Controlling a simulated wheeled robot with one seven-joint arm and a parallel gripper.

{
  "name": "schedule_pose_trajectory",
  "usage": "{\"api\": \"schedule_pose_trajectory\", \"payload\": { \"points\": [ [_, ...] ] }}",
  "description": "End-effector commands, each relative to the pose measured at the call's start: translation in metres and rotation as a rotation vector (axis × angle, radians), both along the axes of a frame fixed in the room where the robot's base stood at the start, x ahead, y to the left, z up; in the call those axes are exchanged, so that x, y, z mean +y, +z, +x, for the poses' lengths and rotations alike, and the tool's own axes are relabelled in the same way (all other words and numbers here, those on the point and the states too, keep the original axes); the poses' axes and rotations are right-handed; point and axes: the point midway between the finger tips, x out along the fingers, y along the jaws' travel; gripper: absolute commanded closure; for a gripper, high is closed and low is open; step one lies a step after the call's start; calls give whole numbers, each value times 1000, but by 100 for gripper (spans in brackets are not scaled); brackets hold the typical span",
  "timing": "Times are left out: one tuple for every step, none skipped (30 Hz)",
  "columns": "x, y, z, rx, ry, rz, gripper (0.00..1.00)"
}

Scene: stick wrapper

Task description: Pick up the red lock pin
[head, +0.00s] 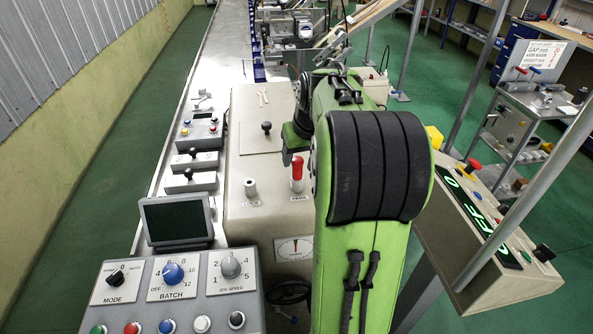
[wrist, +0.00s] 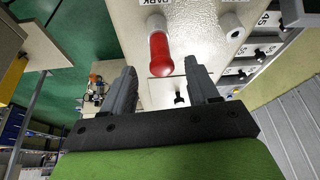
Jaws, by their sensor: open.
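The red lock pin (head: 297,169) stands upright on the beige machine top, in a metal collar, just left of my green arm in the head view. In the wrist view the red pin (wrist: 160,55) points toward the camera, beyond and between the two grey fingers. My gripper (wrist: 160,78) is open and empty, with the left finger and right finger on either side of the pin's line. I cannot tell how far the fingertips are from the pin. In the head view the fingers are mostly hidden by my arm.
A silver post (head: 250,187) stands left of the pin, and a black knob (head: 266,127) rises behind it. A dark screen (head: 175,219) and a control panel (head: 170,290) with dials are at front left. A gauge (head: 293,249) is on the machine's front face.

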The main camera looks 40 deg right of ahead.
Motion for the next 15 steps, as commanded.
{"api": "schedule_pose_trajectory", "payload": {
  "points": [
    [0, -5, 2, 1, 1, 0, 41],
    [-1, -8, 3, 2, 1, 1, 41],
    [-2, -15, 6, 2, 2, 3, 41],
    [-2, -21, 9, 3, 2, 3, 41],
    [-3, -27, 11, 3, 1, 2, 41],
    [-4, -34, 15, 4, 2, 3, 41],
    [-5, -38, 17, 2, 2, 3, 41],
    [-6, -42, 18, 2, 2, 3, 41],
    [-7, -46, 20, 1, 0, 2, 41],
    [-7, -48, 21, 1, 0, 0, 41],
    [-8, -49, 21, 0, 0, 0, 41],
    [-8, -49, 21, 0, 0, -1, 41],
    [-8, -49, 21, 0, 0, -1, 41],
    [-8, -49, 21, 0, 0, -1, 41],
    [-8, -49, 21, 0, 0, -1, 41]
  ]
}}
